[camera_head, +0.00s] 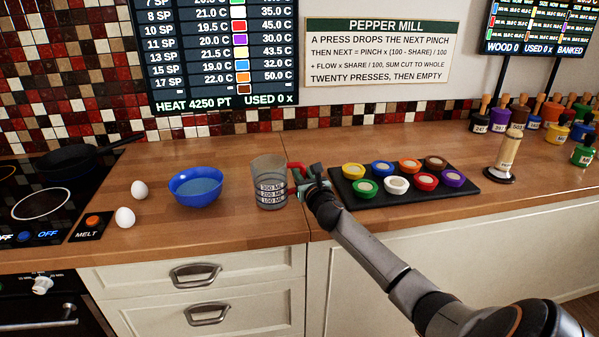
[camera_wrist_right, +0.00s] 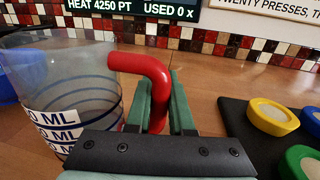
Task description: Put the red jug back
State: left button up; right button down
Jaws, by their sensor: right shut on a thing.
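The red jug is a clear measuring jug (camera_head: 268,190) with white volume labels and a red handle. It stands upright at the middle of the wooden counter, its base on or very near the wood. It also fills the left of the right wrist view (camera_wrist_right: 90,75). My right gripper (camera_head: 299,180) comes from the right and is shut on the red handle (camera_wrist_right: 150,66), whose lower part sits between the fingers. I see no clear contents in the jug. My left gripper is not in view.
A black tray (camera_head: 386,205) of several coloured pots lies close on the right. A pepper mill (camera_head: 503,160) stands further right. Bare counter lies behind the jug.

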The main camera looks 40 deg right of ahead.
jog(key=shift+r, duration=0.1)
jog(key=c, duration=0.8)
grip_release()
jog(key=shift+s, duration=0.1)
jog(key=v, duration=1.1)
jog(key=shift+s+a, duration=0.2)
jog(key=shift+s, duration=0.15)
